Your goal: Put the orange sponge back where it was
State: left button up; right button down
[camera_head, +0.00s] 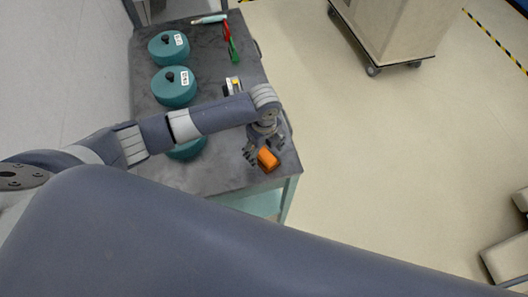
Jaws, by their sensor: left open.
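The orange sponge (268,159) lies on the dark top of the cart (228,178), near its front right corner. My left gripper (261,155) is open, with its fingers pointing down at the sponge. One finger is just left of the sponge and the other is at its upper right; I cannot tell whether they touch it. Two teal round covers with black knobs and white labels, the far one (168,47) and the middle one (173,87), stand along the cart's left side. A third teal cover (188,150) is mostly hidden under my left arm. My right gripper does not show.
A small yellow, white and black item (233,85) is on the cart beyond my gripper. A red and green tool (230,43) and a pale tube-like item (209,19) lie at the far end. A beige wheeled cabinet (385,25) stands at the upper right. The floor between is clear.

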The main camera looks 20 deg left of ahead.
aim_at(264, 153)
pick_arm(q)
notch_tip(264, 153, up, 10)
jog(key=b, duration=0.1)
jog(key=shift+r, duration=0.2)
dwell(0.5)
